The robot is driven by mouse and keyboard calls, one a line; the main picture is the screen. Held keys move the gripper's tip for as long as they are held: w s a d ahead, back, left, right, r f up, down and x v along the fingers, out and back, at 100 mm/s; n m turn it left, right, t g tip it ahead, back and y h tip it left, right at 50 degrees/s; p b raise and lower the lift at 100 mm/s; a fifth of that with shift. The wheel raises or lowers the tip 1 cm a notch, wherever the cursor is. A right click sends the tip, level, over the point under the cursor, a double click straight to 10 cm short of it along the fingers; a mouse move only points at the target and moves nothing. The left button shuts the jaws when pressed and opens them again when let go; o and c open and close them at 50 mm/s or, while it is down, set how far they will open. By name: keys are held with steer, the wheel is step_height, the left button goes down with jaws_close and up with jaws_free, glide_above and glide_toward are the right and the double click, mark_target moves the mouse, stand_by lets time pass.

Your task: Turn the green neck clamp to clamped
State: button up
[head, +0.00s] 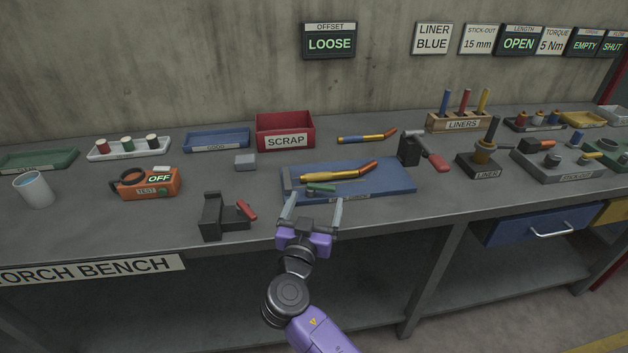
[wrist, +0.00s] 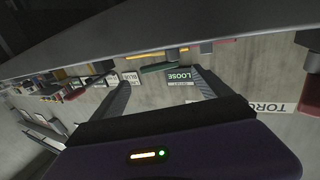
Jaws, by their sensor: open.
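The green neck clamp (head: 320,188) is a small green lever on the blue torch fixture (head: 385,184), just in front of a yellow torch with a copper neck (head: 330,176). In the wrist view the green clamp (wrist: 158,67) shows as a green bar beyond the fingers, with the yellow torch (wrist: 157,53) behind it. My gripper (head: 315,204) is purple with grey fingers, open and empty. It is at the front of the fixture, pointing at the clamp. Its fingers spread to both sides of the clamp in the wrist view (wrist: 160,80), and I cannot tell if they touch it.
A wall sign marked OFFSET (head: 330,41) reads LOOSE. A black block with a red handle (head: 226,214) stands left of my gripper. A black clamp with a red handle (head: 422,152) stands right of the fixture. A red scrap bin (head: 286,125) is behind.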

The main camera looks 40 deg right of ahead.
mark_target(321, 188)
steer(key=p+x, duration=0.1)
steer(key=x, duration=0.6)
